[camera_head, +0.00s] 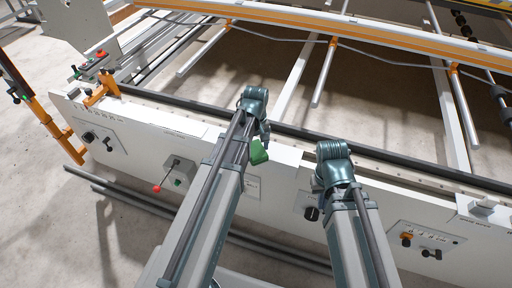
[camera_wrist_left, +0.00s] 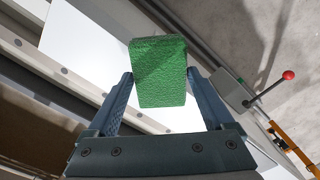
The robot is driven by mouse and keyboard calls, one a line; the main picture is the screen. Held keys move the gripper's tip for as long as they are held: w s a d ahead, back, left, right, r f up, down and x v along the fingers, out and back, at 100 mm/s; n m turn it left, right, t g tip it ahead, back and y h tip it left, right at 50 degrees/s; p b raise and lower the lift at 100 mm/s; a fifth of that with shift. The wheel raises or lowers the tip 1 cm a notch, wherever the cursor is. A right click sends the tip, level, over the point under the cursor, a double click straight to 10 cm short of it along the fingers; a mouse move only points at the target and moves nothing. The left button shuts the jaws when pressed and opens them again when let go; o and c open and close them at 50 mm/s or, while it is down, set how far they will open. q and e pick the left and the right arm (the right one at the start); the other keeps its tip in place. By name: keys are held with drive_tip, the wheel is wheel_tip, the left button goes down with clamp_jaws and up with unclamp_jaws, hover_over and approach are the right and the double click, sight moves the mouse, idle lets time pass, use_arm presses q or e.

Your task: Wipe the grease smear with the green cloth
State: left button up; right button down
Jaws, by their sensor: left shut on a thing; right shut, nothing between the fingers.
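The green cloth (camera_head: 259,152) is a small folded pad below my left wrist in the head view. In the left wrist view the cloth (camera_wrist_left: 158,70) sits between the fingers of my left gripper (camera_wrist_left: 160,92), which is shut on it. In the head view my left gripper (camera_head: 262,138) hangs over the machine's white front beam, mostly hidden. My right gripper (camera_head: 323,184) is shut and empty, at the end of the right arm over the same beam; its fingers are largely hidden behind the arm. I cannot make out a grease smear in either view.
The gantry's long white front beam (camera_head: 140,135) carries a box with a red-knobbed lever (camera_head: 170,174) and a right control panel (camera_head: 425,241). Dark rails run along its top. An orange post (camera_head: 50,122) stands at left. Pipes (camera_head: 120,192) lie on the floor in front.

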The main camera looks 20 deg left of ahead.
use_arm(q)
drive_tip(key=shift+r+p, duration=2.25)
drive_tip(key=shift+r, duration=0.35)
drive_tip(key=shift+r, duration=0.1)
wheel_tip(320, 180, up, 3)
drive_tip(key=p, duration=0.3)
drive_tip(key=shift+f, duration=0.25)
